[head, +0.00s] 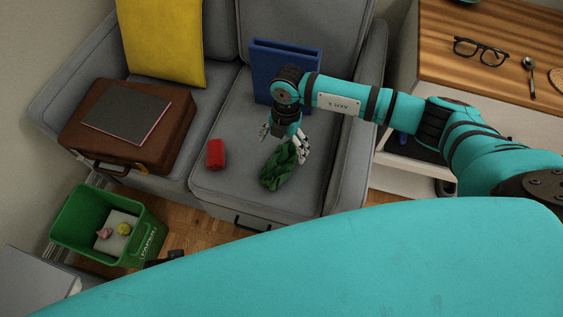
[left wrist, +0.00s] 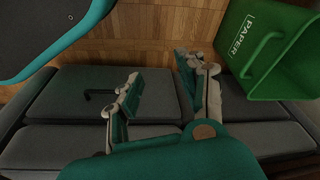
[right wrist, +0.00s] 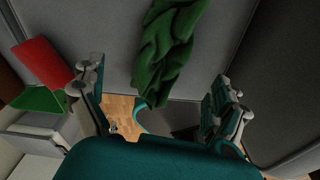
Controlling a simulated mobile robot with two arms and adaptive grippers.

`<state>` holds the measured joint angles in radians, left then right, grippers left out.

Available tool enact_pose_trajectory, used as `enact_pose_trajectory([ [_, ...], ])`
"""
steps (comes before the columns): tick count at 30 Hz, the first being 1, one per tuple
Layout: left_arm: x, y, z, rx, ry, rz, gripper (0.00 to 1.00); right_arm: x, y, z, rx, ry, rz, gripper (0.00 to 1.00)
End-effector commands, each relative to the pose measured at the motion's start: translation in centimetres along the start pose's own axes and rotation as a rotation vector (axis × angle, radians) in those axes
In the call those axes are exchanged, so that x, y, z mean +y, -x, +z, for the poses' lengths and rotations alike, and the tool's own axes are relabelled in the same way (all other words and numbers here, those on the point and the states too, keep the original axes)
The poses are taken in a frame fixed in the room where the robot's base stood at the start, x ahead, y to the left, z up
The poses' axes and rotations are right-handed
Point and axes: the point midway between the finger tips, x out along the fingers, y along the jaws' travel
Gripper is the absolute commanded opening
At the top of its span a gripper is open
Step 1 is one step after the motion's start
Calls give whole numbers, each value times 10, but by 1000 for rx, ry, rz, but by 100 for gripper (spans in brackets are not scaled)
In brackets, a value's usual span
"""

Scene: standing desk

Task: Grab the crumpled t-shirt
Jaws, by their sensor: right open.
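The crumpled t-shirt (head: 279,166) is dark green and lies bunched on the right seat cushion of the grey sofa, near its front edge. It also shows in the right wrist view (right wrist: 168,45), ahead of the open fingers. My right gripper (head: 286,140) is open and empty, just above and behind the shirt in the head view, with one finger beside the shirt's right end. I cannot tell whether that finger touches it. My left gripper (left wrist: 155,92) is open and empty in the left wrist view, with the sofa front and floor behind it.
A red can-like object (head: 215,153) lies left of the shirt. A blue binder (head: 262,65) stands against the sofa back. A brown briefcase (head: 150,150) with a dark notebook (head: 125,108) and a yellow cushion (head: 165,40) are on the left. A green paper bin (head: 75,235) stands on the floor.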

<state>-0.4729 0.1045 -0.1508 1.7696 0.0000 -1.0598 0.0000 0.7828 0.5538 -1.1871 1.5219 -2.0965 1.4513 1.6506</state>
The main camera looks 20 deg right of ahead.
Motion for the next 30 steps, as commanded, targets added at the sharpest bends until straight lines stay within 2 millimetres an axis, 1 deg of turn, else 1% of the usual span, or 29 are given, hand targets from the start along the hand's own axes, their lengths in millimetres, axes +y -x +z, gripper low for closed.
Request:
enact_pose_trajectory([
  [1, 0, 3, -2, 3, 0, -1, 40, 0, -9, 0, 1, -1, 0, 100],
  [3, -1, 8, -5, 6, 1, -1, 40, 0, -16, 0, 1, -1, 1, 100],
  [8, -1, 14, -8, 9, 2, -2, 40, 0, -24, 0, 1, -1, 1, 100],
  [11, -2, 23, -13, 17, 3, -3, 40, -1, -38, 1, 2, 0, -1, 100],
  [12, -2, 28, -15, 21, 3, -3, 40, -1, -46, 1, 2, 0, -1, 100],
  [16, -2, 44, -20, 28, 5, -4, 40, -1, -64, 2, 2, 0, 0, 100],
  [18, -3, 50, -22, 30, 5, -5, 40, 0, -69, 2, 1, 0, 2, 100],
  [21, -3, 55, -23, 30, 6, -5, 40, 0, -72, 2, 0, 0, 2, 100],
  [26, -3, 55, -23, 30, 5, -5, 40, 0, -72, 2, 1, 0, 2, 100],
  [27, -3, 55, -23, 30, 5, -5, 40, 0, -72, 2, 1, 0, 2, 97],
  [30, -3, 55, -23, 30, 5, -5, 40, 0, -72, 2, 1, 0, 2, 84],
])
